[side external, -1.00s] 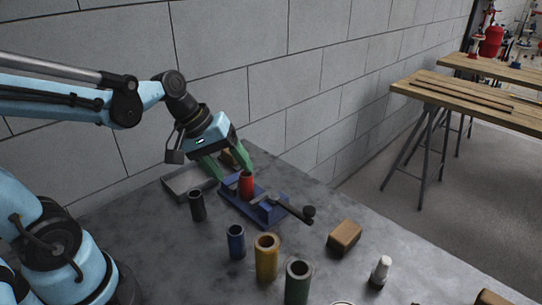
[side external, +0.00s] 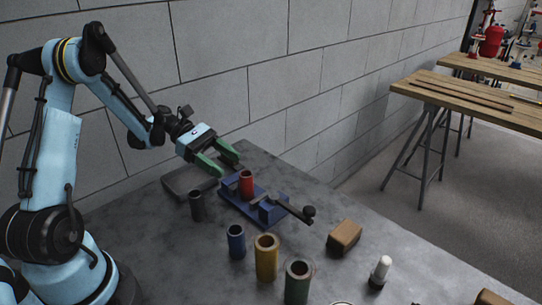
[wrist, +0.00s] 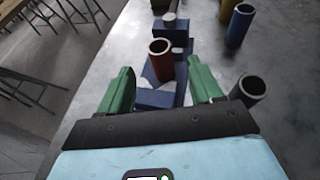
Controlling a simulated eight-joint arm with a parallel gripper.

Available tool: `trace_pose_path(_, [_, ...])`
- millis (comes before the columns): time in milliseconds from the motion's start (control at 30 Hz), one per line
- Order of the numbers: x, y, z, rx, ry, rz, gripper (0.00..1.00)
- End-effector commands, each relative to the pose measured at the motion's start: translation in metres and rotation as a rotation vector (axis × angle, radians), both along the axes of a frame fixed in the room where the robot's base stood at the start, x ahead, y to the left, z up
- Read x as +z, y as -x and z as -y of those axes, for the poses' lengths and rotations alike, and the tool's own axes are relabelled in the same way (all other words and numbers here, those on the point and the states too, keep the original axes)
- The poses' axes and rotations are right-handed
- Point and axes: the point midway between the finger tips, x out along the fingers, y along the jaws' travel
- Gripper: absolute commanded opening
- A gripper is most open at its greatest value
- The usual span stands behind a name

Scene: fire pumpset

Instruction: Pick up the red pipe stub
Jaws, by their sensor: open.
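The red pipe stub (side external: 246,184) stands upright in the blue vise (side external: 268,210) on the grey table. In the wrist view the red pipe stub (wrist: 161,60) shows ahead of my fingers, roughly centred between them, with the blue vise (wrist: 158,98) under and behind it. My gripper (side external: 229,162) has green fingers, open and empty. It is just behind and left of the stub in the side view, apart from it. In the wrist view my gripper (wrist: 162,80) has one finger on each side of the stub's line.
A black pipe (side external: 196,206) stands close left of the vise. Blue (side external: 236,241), yellow (side external: 266,258) and green (side external: 298,282) pipes stand in front. The vise handle (side external: 296,212) sticks out rightward. A block wall is behind.

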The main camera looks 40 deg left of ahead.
Motion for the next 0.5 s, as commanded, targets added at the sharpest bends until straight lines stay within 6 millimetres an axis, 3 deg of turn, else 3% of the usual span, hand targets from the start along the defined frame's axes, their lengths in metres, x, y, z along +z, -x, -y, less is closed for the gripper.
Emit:
trace_pose_path(267, [-0.009, -0.005, 0.016, 0.001, 0.013, -0.007, 0.65])
trace_pose_path(500, [-0.023, -0.016, 0.049, -0.001, 0.012, -0.007, 0.65])
